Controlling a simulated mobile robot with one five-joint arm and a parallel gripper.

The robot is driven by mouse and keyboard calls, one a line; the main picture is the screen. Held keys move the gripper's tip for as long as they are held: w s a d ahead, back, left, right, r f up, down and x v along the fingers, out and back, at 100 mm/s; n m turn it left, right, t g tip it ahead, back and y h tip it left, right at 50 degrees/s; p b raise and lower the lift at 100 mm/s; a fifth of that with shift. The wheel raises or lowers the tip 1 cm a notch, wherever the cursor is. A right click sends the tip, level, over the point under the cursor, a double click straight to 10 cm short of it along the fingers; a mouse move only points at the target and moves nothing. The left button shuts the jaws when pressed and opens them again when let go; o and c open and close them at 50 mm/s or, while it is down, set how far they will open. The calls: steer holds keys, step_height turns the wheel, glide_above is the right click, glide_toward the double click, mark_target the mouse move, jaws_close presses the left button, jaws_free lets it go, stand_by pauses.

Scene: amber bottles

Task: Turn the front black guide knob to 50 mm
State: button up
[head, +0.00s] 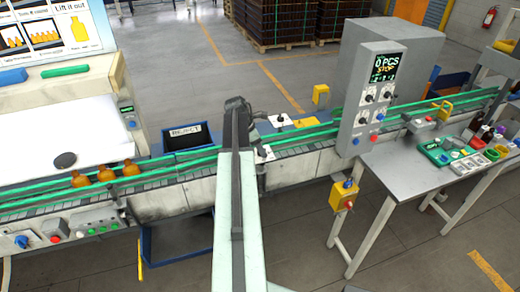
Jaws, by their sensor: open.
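My pale arm reaches from the bottom edge up across the conveyor (190,172) in the head view, ending in a dark joint. My gripper's fingers cannot be made out; the arm hides that spot. Just right of the arm, a small white plate with a dark knob-like part, seemingly the front guide knob (264,153), sits at the conveyor's near side, partly covered by the arm. A similar black knob (281,118) stands on a white plate behind the conveyor. The scale marks and knob settings are too small to read.
Several amber bottles (106,173) stand on the belt at left. A grey control box (375,90) with a lit screen stands over the belt at right. A grey table (405,170) stands front right. A dark reject bin (187,138) is behind the belt, left of my arm.

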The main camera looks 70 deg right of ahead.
steer(key=p+v, duration=0.6)
steer(key=v, duration=0.1)
steer(key=shift+r, duration=0.2)
steer(key=shift+w+a, duration=0.1)
